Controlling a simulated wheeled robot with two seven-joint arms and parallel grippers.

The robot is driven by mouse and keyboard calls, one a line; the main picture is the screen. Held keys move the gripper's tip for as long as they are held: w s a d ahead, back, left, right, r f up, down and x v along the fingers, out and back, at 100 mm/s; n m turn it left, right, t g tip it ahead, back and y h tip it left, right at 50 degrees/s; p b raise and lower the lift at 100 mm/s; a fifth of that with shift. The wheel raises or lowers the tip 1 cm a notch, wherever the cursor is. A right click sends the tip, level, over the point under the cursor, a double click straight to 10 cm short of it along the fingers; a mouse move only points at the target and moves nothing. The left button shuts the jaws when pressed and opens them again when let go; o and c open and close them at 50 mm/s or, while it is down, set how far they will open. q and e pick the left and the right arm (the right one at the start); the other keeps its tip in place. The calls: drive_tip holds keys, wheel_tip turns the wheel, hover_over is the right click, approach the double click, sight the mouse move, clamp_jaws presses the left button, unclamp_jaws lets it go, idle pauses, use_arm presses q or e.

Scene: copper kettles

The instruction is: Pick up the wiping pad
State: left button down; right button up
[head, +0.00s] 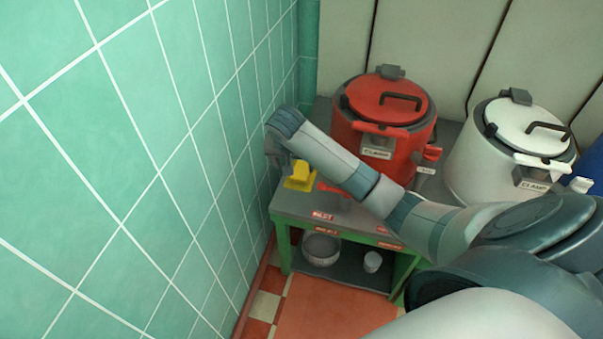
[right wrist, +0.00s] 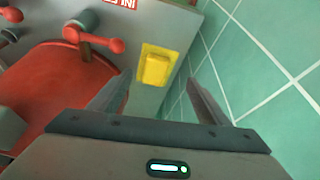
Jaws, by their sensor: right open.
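The wiping pad appears to be the yellow block (head: 299,174) at the left end of the grey table top, close to the tiled wall. In the right wrist view the yellow block (right wrist: 155,68) lies on a flat paler yellow base, beyond and roughly between my fingers. My right gripper (head: 279,158) is open and empty, just left of and above the block in the head view. Its two fingers (right wrist: 158,92) are spread apart in the right wrist view, and I see no contact with the block. My left gripper is not in view.
The green tiled wall (head: 130,150) is close on the left. A red kettle (head: 385,110) and a white kettle (head: 510,145) stand behind my arm. A red-handled valve (right wrist: 95,38) is beside the block. A lower shelf holds a metal bowl (head: 320,249) and a small pale cup (head: 373,261).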

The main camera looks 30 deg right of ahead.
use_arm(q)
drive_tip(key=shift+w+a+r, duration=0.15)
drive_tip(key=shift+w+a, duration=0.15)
use_arm(e)
drive_tip(key=shift+m+h, duration=0.3)
drive_tip(key=shift+m, duration=0.5)
drive_tip(key=r, duration=0.1)
drive_tip(key=w+d+r, duration=0.1)
drive_tip(key=r, duration=0.1)
drive_tip(key=w+d+r, duration=0.1)
drive_tip(key=shift+d+r, duration=0.15)
drive_tip(key=shift+d, duration=0.1)
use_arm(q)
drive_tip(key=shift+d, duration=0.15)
